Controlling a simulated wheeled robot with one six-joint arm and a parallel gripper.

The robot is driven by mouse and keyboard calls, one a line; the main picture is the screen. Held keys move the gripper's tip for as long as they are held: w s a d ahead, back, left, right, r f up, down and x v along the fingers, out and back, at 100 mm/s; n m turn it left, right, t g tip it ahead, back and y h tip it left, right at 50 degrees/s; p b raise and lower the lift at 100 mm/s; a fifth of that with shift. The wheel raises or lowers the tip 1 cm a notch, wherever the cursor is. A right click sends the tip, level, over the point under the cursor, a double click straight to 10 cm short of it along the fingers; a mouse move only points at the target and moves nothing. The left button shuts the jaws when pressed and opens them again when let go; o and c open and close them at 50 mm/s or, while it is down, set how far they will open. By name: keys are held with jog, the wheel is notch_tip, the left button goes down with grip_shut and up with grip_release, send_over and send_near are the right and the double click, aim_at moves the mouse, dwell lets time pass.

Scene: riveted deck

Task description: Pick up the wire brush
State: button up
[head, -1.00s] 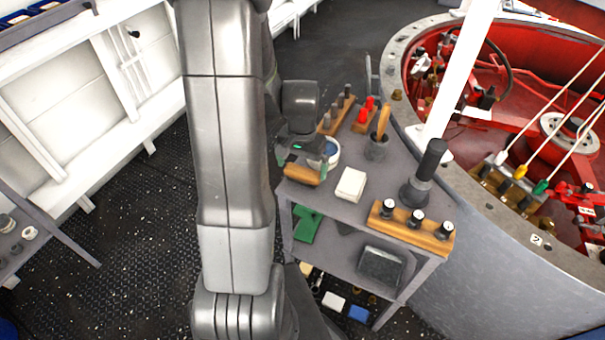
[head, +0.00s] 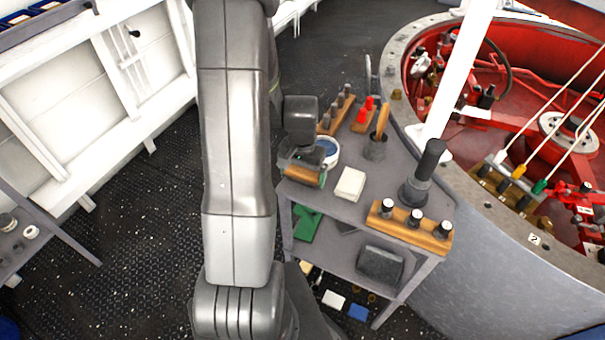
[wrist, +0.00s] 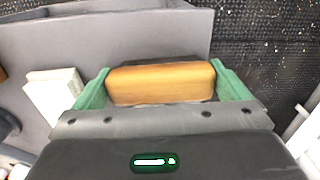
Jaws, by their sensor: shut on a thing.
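The wire brush (head: 302,176) is a wooden block at the near left corner of the grey cart top. I cannot tell whether the brush touches the cart top.
A white block (head: 350,184) lies just right of the brush. A round tin (head: 331,160) stands close behind it. A dark cup (head: 375,150) with a wooden handle and a wooden rack (head: 411,229) with black knobs share the cart top (head: 337,207).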

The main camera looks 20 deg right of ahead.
aim_at(302, 171)
jog(key=shift+r, duration=0.1)
notch_tip(302, 171, up, 10)
jog(key=shift+f+b, duration=0.1)
jog(key=shift+b, duration=0.25)
jog(key=shift+o, duration=0.7)
